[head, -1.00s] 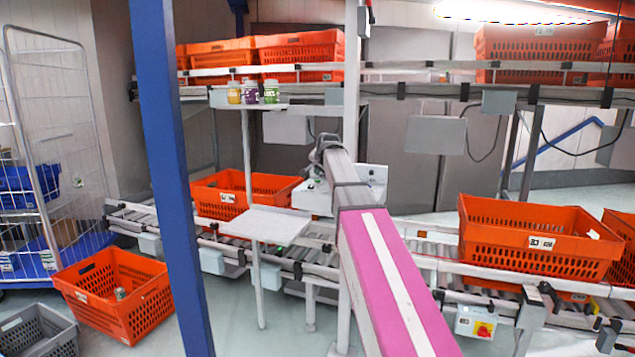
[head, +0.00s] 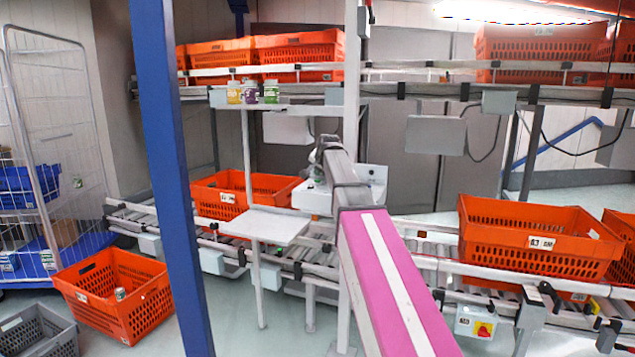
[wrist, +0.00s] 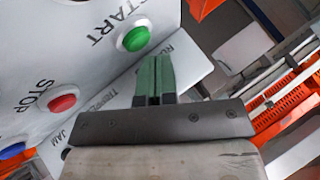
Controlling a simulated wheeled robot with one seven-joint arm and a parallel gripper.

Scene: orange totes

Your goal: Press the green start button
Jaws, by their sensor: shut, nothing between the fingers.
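The round green start button (wrist: 135,39) is on a white panel in the wrist view, next to the word START. My gripper (wrist: 156,58) has its two green fingers together, with nothing between them. In the picture the fingertips are to the right of and a little below the green button; a gap shows between them. I cannot tell how far the tips are from the panel in depth. In the head view the white control box (head: 374,176) is partly behind my arm, and its buttons do not show clearly.
The red stop button (wrist: 62,104) and a blue button (wrist: 12,150) are on the same panel. A roller conveyor with an orange tote (head: 535,240) runs past the box. A small white table (head: 265,226) stands left of it.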

